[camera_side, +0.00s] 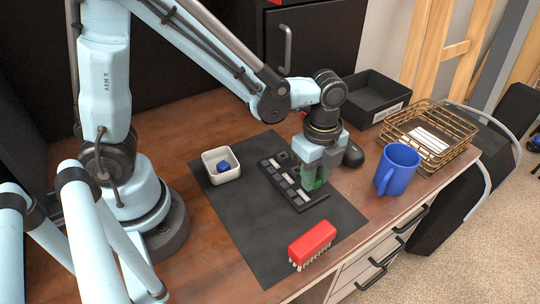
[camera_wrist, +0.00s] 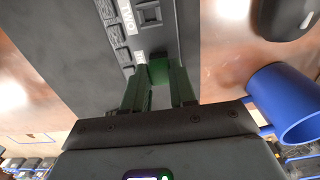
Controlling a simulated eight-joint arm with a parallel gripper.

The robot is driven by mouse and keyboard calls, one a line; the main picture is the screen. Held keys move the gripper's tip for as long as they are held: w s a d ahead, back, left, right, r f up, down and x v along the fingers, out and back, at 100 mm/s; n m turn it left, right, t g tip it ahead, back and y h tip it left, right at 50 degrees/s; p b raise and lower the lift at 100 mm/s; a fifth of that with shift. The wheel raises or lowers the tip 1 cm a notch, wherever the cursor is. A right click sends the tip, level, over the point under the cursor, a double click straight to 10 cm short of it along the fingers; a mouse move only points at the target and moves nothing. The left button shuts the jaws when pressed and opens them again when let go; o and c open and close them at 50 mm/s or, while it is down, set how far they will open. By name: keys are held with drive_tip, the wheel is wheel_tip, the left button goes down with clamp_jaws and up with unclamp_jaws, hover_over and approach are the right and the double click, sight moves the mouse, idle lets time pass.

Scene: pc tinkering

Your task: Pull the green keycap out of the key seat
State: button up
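The black key seat (camera_side: 300,198) is a small keypad board lying on the dark mat, with several dark and light keys. The green keycap (camera_wrist: 158,72) is at the near end of the board, between my fingertips. My gripper (camera_side: 314,182) points down over that end of the board. In the wrist view, its dark green fingers (camera_wrist: 158,78) stand on both sides of the keycap with no clear gap. The keycap's lower part and its seat are hidden by the fingers.
A white box (camera_side: 221,174) with a blue piece stands left of the board. A red brush (camera_side: 312,244) lies in front. A blue mug (camera_side: 397,169) and a wire basket (camera_side: 455,128) are at right. A black mouse (camera_side: 353,154) sits close behind my gripper.

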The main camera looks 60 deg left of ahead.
clamp_jaws()
drive_tip(key=shift+r, duration=0.65)
drive_tip(key=shift+r, duration=1.45)
